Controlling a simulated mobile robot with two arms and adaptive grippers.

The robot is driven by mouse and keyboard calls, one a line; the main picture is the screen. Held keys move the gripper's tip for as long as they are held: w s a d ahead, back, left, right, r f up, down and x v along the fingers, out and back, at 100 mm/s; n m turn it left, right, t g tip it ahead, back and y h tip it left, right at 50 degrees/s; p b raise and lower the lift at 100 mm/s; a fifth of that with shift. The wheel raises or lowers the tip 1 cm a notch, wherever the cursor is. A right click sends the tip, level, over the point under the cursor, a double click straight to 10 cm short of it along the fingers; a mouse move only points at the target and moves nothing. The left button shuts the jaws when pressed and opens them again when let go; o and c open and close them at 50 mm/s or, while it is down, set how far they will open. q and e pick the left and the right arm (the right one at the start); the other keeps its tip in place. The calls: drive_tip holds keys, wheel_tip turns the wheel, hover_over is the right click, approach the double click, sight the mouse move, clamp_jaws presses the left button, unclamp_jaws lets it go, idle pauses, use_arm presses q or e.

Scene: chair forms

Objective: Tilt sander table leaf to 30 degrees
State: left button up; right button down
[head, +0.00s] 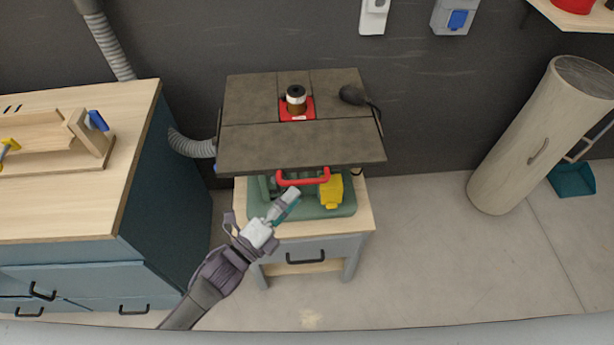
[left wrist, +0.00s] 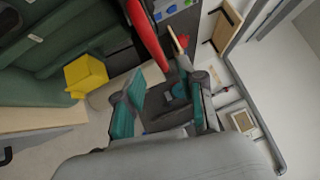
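The sander stands on a small wooden cabinet in the head view. Its grey-brown table leaf (head: 300,145) slopes down toward me along the front, with a red handle (head: 303,182) below its front edge. Below are a green base (head: 320,210) and a yellow box (head: 331,192). My left gripper (head: 290,198) is just below the left part of the handle. In the left wrist view its teal fingers (left wrist: 163,85) are apart, and the red handle (left wrist: 148,35) lies just beyond the fingertips. I cannot tell whether they touch. The yellow box (left wrist: 87,76) is to the left. My right gripper is not in view.
A blue-grey workbench (head: 165,190) with a wooden top stands at the left. A red-collared spindle (head: 296,105) rises from the table's middle. A large log (head: 540,135) leans at the right. The floor between is clear.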

sight(307, 181)
use_arm(q)
drive_tip(key=p+x, duration=0.1)
drive_tip(key=x, duration=0.5)
drive_tip(key=shift+c, duration=0.2)
clamp_jaws()
